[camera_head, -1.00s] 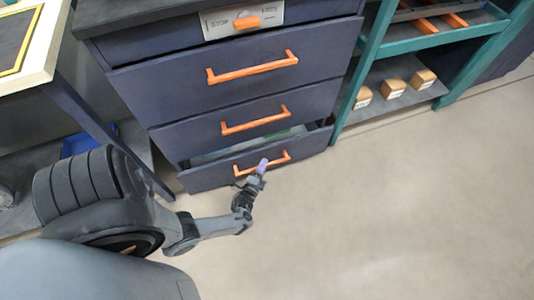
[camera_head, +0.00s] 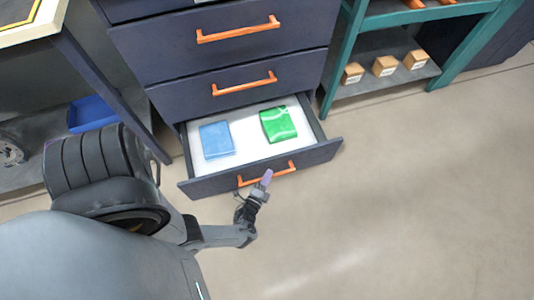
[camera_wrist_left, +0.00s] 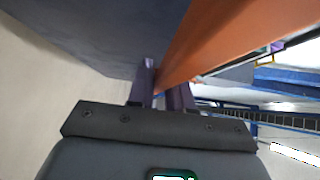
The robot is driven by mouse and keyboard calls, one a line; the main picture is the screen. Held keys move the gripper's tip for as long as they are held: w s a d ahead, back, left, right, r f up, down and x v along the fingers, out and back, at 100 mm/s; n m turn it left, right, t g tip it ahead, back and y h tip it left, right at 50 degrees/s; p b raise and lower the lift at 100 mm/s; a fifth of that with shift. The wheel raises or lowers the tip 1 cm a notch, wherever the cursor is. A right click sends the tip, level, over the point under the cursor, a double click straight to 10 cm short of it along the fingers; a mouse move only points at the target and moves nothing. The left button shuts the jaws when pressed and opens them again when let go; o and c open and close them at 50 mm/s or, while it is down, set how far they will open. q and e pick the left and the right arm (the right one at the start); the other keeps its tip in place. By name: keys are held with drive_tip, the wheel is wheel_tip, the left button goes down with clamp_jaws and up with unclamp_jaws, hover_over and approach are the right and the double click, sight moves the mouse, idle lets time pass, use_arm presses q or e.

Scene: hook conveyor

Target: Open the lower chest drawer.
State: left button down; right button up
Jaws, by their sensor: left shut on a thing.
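The lower drawer (camera_head: 325,153) of the dark blue chest stands pulled well out in the head view. Its orange bar handle (camera_head: 283,171) is on the front. My left gripper (camera_head: 266,179) is at the middle of this handle, shut on it. In the left wrist view the purple fingers (camera_wrist_left: 160,88) are on either side of the orange handle (camera_wrist_left: 215,35). A blue packet (camera_head: 217,139) and a green packet (camera_head: 278,124) lie on the white drawer floor. My right gripper is not in view.
Two closed drawers with orange handles (camera_head: 244,83) show above. A teal shelf (camera_head: 345,60) with several wooden blocks (camera_head: 385,66) stands at right. A table with a blue bin (camera_head: 92,113) below it is at left. The floor (camera_head: 420,200) in front is clear.

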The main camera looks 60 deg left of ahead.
use_arm(q)
drive_tip(key=shift+s+d, duration=0.1)
drive_tip(key=shift+d, duration=0.65)
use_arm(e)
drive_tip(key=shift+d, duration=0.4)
use_arm(q)
drive_tip(key=shift+a, duration=0.1)
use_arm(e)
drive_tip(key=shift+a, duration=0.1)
use_arm(q)
drive_tip(key=c, duration=1.2)
unclamp_jaws()
drive_tip(key=shift+o, duration=0.4)
drive_tip(key=shift+s, duration=0.15)
